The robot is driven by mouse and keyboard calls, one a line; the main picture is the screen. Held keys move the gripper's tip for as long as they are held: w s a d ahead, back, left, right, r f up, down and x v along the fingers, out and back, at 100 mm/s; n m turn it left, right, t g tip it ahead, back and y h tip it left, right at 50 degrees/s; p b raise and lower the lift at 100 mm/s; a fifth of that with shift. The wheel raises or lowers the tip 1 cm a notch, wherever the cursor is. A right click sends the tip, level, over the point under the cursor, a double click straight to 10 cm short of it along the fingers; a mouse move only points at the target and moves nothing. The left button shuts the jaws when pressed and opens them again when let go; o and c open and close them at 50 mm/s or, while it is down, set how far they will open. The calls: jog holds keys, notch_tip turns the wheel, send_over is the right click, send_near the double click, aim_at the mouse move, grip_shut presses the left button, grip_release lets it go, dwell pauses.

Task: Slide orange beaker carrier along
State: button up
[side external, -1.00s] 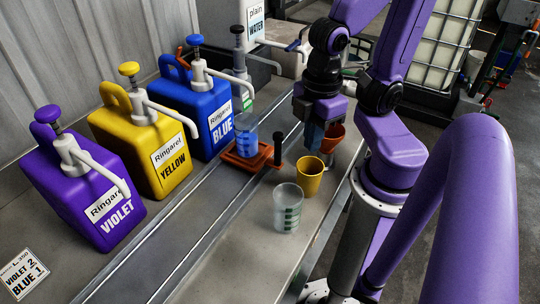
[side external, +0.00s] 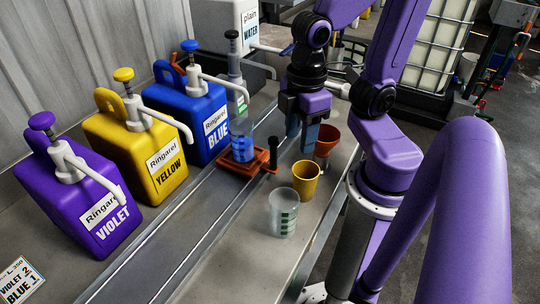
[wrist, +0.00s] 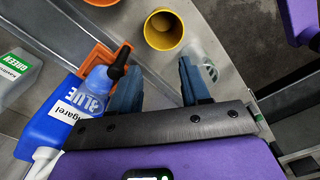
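The orange beaker carrier (side external: 232,167) sits on the rail track below the blue jug's spout. A clear beaker with blue liquid (side external: 242,151) stands on it, and an upright black handle (side external: 272,152) rises from its right side. In the wrist view the carrier (wrist: 97,52) and black handle (wrist: 121,60) lie to the left of my fingers. My gripper (side external: 301,135) points down to the right of the handle, its fingers apart and empty. The gap between the fingers (wrist: 157,85) shows in the wrist view. The handle is outside it, beside the left finger.
A yellow cup (side external: 306,181), a red-brown cup (side external: 326,144) and an empty clear beaker (side external: 283,214) stand to the right of the track. Violet (side external: 85,200), yellow (side external: 140,150) and blue (side external: 197,120) pump jugs line its left side. The near track is clear.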

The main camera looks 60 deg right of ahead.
aim_at(273, 153)
jog(key=w+d+r+m, duration=0.2)
jog(key=w+r+m, duration=0.3)
jog(key=w+r, duration=0.2)
notch_tip(273, 153, down, 17)
jog(key=shift+w+d+f, duration=0.15)
jog(key=shift+f, duration=0.05)
dwell(0.5)
jog(key=shift+c, duration=0.3)
grip_shut()
